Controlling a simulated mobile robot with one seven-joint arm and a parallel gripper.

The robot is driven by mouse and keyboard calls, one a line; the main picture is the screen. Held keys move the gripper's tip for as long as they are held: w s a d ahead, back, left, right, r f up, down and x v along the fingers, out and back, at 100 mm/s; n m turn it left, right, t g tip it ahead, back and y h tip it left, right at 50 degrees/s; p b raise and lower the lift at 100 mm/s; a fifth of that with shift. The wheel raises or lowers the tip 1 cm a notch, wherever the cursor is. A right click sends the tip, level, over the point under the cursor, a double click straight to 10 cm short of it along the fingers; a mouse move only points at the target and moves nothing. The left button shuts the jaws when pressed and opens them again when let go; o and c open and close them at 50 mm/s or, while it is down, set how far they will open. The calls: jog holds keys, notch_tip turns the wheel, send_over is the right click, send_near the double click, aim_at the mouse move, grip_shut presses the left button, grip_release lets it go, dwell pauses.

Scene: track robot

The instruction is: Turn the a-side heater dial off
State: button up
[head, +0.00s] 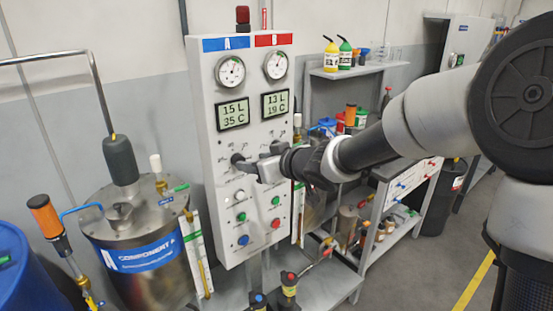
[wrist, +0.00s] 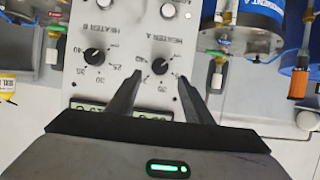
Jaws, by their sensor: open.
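The a-side heater dial (wrist: 160,66) is a black knob on the white control panel (head: 210,120), under the blue A strip. In the wrist view the panel appears upside down, with the label HEATER A beside the dial. My gripper (wrist: 160,79) is open, its two dark fingertips apart with the dial between and just beyond them; I cannot tell if they touch it. In the head view my gripper (head: 246,167) is at the panel by the dial and partly hides it. The A display (head: 233,114) reads 15 L and 35 C. The dial's exact setting is too small to read.
The b-side heater dial (wrist: 93,56) is close beside the left finger in the wrist view. The B display (head: 275,104) reads 13 L and 19 C. Several coloured buttons sit lower on the panel. A metal tank (head: 125,225) stands left; a shelf (head: 360,68) stands right.

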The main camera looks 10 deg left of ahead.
jog(key=p+v, duration=0.2)
jog(key=v, duration=0.8)
jog(key=shift+s+d+p, duration=0.2)
jog(key=shift+s+p, duration=0.05)
jog(key=shift+p, duration=0.05)
jog(key=shift+r, duration=0.1)
